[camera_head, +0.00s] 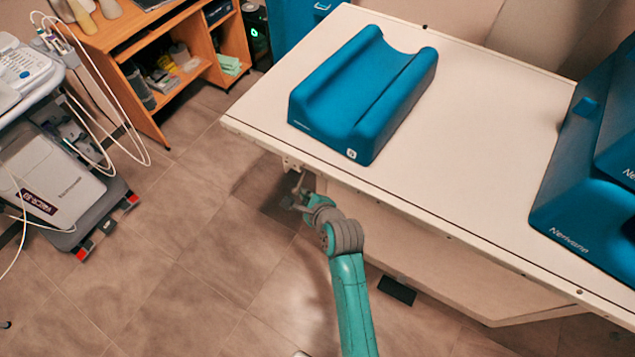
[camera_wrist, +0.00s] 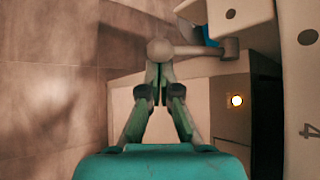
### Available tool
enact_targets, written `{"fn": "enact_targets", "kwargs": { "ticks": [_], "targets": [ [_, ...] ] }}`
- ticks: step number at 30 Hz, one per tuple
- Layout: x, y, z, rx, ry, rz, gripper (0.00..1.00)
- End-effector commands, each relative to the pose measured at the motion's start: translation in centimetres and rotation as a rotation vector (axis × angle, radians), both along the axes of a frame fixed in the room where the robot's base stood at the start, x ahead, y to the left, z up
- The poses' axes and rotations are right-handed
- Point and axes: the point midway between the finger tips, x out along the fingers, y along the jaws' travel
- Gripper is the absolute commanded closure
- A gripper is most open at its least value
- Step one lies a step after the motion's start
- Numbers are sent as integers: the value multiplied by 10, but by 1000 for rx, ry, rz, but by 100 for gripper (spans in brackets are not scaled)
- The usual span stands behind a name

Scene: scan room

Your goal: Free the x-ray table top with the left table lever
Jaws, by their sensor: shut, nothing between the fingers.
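The white x-ray table top (camera_head: 465,140) runs across the right of the head view, with its edge facing my arm. The left table lever (camera_wrist: 205,50) is a grey bar with a round knob (camera_wrist: 159,50) at its left end, under the table edge. In the head view a small part of the lever (camera_head: 299,183) shows below the near left part of the table. My gripper (camera_wrist: 159,72) is shut and empty, its tips right at the knob. I cannot tell whether they touch it. In the head view my gripper (camera_head: 293,201) is small and partly hidden by my wrist.
A blue cushion (camera_head: 365,90) lies on the table top, and another blue piece (camera_head: 575,190) stands at the right. A black pedal (camera_head: 397,290) is on the floor under the table. A medical cart (camera_head: 60,180) stands at the left. The floor between is clear.

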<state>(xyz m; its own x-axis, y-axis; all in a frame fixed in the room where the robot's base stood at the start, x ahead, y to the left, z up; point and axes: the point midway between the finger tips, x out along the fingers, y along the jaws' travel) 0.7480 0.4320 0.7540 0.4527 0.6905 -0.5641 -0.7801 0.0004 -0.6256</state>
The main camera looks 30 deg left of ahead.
Motion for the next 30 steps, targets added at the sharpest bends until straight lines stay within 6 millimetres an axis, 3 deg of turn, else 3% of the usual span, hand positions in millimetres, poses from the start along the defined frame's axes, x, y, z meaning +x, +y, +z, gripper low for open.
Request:
{"fn": "enact_targets", "kwargs": {
  "ticks": [23,30],
  "targets": [
    [-3,0,3,0,-2,1,100],
    [3,-7,-8,-2,-1,-1,100]
  ]
}}
